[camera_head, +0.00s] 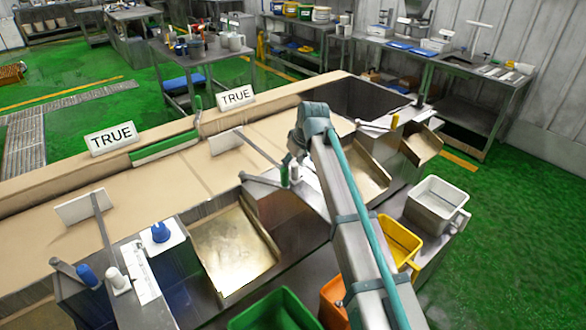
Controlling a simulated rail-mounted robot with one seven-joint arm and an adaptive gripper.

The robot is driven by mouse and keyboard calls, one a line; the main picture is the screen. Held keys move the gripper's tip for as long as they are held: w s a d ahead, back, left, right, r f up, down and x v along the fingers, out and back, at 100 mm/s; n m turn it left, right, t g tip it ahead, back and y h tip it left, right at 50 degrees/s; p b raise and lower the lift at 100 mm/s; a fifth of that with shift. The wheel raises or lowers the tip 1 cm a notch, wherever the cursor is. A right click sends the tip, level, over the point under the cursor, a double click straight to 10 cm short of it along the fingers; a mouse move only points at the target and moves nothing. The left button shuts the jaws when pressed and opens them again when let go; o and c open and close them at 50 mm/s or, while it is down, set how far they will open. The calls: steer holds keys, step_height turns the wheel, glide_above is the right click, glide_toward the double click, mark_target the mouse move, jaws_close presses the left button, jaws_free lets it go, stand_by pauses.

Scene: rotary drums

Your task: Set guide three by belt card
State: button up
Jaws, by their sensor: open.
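Two white cards reading "TRUE" stand on the belt's far edge, a left card (112,137) and a right card (237,97). The tan belt (150,185) runs from lower left to upper right. A left guide plate (80,207) and a middle guide plate (226,140) stand on it, each with a thin arm. No number shows on any guide. My arm crosses the right part of the belt; my gripper cannot be made out.
Metal chutes, a left one (235,250) and a right one (362,172), slope down from the near side. Below are a green bin (275,312), a yellow bin (400,240) and a grey bin (437,200). Worktables stand behind. Green floor is free at right.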

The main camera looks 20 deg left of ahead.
step_height(320, 180, up, 7)
steer(key=shift+r, duration=0.1)
steer(key=shift+s, duration=0.1)
stand_by(0.6)
